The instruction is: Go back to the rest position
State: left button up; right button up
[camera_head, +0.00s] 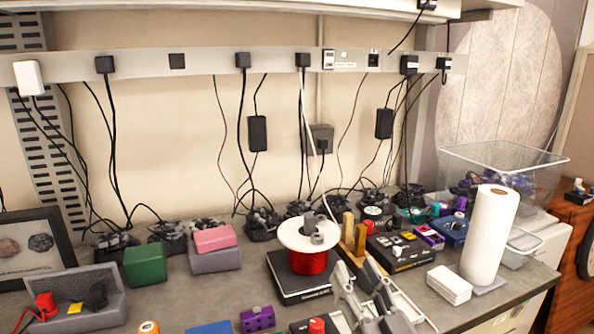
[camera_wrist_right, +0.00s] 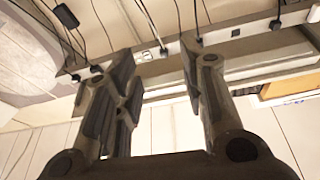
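My right gripper (camera_head: 357,266) rises from the bottom edge of the head view, right of centre, in front of the workbench items. Its grey fingers stand apart with nothing held between them. The right wrist view shows the same fingers (camera_wrist_right: 155,50) spread, with the wall, power rail and cables behind the gap. Whether it touches anything on the bench cannot be told. My left gripper does not show in either view.
The workbench (camera_head: 533,276) is crowded. A red wire spool (camera_head: 308,262) stands left of the right gripper. A grey open box (camera_head: 95,317) is at left.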

jog(key=s+d+f+m+g+h, duration=0.1)
jog(key=s+d+f+g+h, duration=0.15)
jog(key=f, duration=0.45)
jog(key=s+d+f+g+h, duration=0.2)
jog(key=s+d+f+g, duration=0.15)
jog(key=f, duration=0.45)
jog(key=s+d+f+m+g+h, duration=0.1)
jog(key=s+d+f+g+h, duration=0.15)
jog(key=f, duration=0.45)
jog(key=s+d+f+n+g, duration=0.1)
jog(key=s+f+g, duration=0.4)
jog(key=s, duration=0.4)
jog(key=s+d+f+n+g, duration=0.1)
jog(key=s+f+g, duration=0.3)
jog(key=s+f, duration=0.3)
notch_tip(320, 180, down, 26)
jog(key=s, duration=0.3)
jog(key=s+d+f+g, duration=0.2)
jog(key=s+d+f, duration=0.1)
jog(key=s+f, duration=1.2)
jog(key=shift+s+f+y, duration=0.3)
jog(key=shift+s, duration=0.3)
jog(key=shift+d, duration=0.1)
